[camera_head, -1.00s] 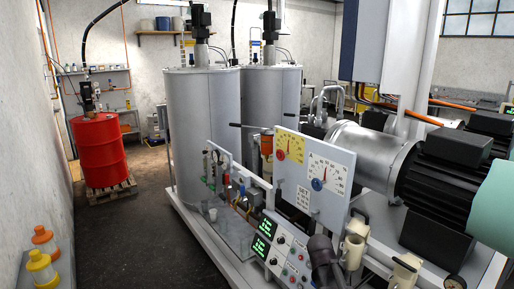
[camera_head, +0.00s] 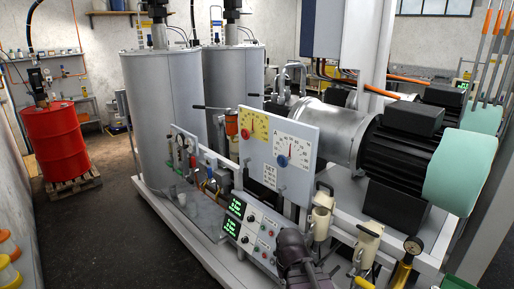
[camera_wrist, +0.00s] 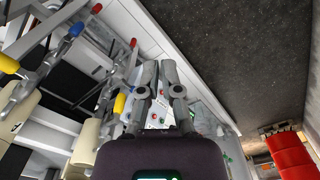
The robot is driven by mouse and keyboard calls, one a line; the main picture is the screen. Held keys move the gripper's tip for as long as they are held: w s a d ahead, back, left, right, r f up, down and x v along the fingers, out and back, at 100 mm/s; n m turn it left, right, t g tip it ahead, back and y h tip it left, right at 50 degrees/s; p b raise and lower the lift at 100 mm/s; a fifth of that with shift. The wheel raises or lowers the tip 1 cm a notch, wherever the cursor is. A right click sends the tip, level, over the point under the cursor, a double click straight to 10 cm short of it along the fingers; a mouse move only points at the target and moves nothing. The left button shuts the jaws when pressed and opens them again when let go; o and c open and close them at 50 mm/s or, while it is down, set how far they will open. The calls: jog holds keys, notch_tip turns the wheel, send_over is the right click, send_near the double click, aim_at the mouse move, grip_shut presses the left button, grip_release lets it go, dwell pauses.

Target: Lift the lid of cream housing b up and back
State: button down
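Two cream housings stand at the front of the rig in the head view, one nearer the panel (camera_head: 321,222) and one to its right (camera_head: 365,248). I see no letters on them, so I cannot tell which is b. Both seem closed on top. Cream shapes also show at the left of the wrist view (camera_wrist: 84,148).
A gauge panel (camera_head: 279,150) stands behind the housings, with a control box (camera_head: 250,232) to the left. A brass gauge (camera_head: 408,258) stands to the right. A motor (camera_head: 400,160) is behind. A red drum (camera_head: 54,145) stands at far left; the floor between is clear.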

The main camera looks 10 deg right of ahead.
jog(key=w+d+r+n+t+h+p, duration=0.3)
jog(key=w+d+r+n+h+p, duration=0.1)
jog(key=w+r+n, duration=0.5)
jog(key=w+d+r+n+t+h+p, duration=0.4)
jog(key=w+d+r+n+h, duration=0.2)
jog(key=w+n, duration=0.7)
notch_tip(320, 180, up, 3)
jog(key=n, duration=0.3)
jog(key=shift+w+f, duration=0.15)
jog(key=shift+w, duration=0.25)
jog(key=shift+w+d+f, duration=0.1)
jog(key=shift+d, duration=0.1)
jog(key=b, duration=0.5)
send_near(325, 195)
jog(key=w+d+f, duration=0.1)
jog(key=w+f, duration=0.1)
jog(key=shift+w+d+r+p, duration=0.2)
jog(key=shift+w+d+r, duration=0.15)
jog(key=shift+d, duration=0.2)
jog(key=shift+w+d+r+p, duration=0.25)
jog(key=shift+w+d, duration=0.1)
jog(key=shift+d, duration=0.2)
jog(key=shift+w+d+r+p, duration=0.25)
jog(key=shift+w+d, duration=0.1)
jog(key=shift+d, duration=0.25)
